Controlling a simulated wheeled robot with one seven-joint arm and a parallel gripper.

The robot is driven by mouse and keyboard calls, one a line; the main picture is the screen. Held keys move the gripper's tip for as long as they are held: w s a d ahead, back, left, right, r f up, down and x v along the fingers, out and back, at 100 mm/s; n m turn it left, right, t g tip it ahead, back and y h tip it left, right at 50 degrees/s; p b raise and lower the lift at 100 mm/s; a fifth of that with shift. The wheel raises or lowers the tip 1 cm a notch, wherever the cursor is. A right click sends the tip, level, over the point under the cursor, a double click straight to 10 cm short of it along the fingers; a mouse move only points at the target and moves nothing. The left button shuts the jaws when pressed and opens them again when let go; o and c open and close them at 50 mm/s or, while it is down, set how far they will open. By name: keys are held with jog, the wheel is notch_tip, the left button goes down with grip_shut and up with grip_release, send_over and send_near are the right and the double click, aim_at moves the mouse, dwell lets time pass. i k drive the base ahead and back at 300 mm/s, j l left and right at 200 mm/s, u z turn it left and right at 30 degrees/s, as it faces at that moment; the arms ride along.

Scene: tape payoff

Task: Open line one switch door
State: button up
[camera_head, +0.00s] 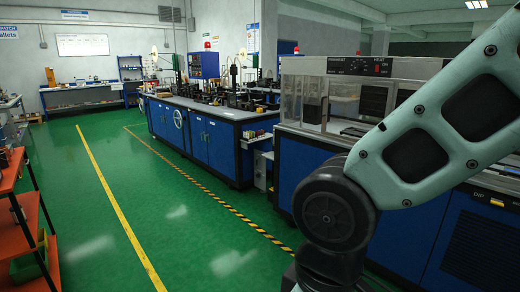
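I cannot tell which of these doors is the line one switch door. A blue box (204,66) with a small panel on its face stands above this line, with a red beacon on top. My arm crosses the right side of the picture, close to the camera. My gripper is out of view, so its state and distance to any door do not show.
A machine with clear covers (340,95) stands at right, partly hidden by my arm. An orange shelf (28,215) is at the left edge. The green floor (90,180) is clear between them, with a yellow line and a yellow-black striped line. A blue bench (82,98) stands at the back wall.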

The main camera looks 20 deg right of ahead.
aim_at(220, 141)
jog(key=i+u, duration=0.15)
jog(key=i, duration=3.8)
jog(key=i+l, duration=0.1)
jog(key=i, duration=3.4)
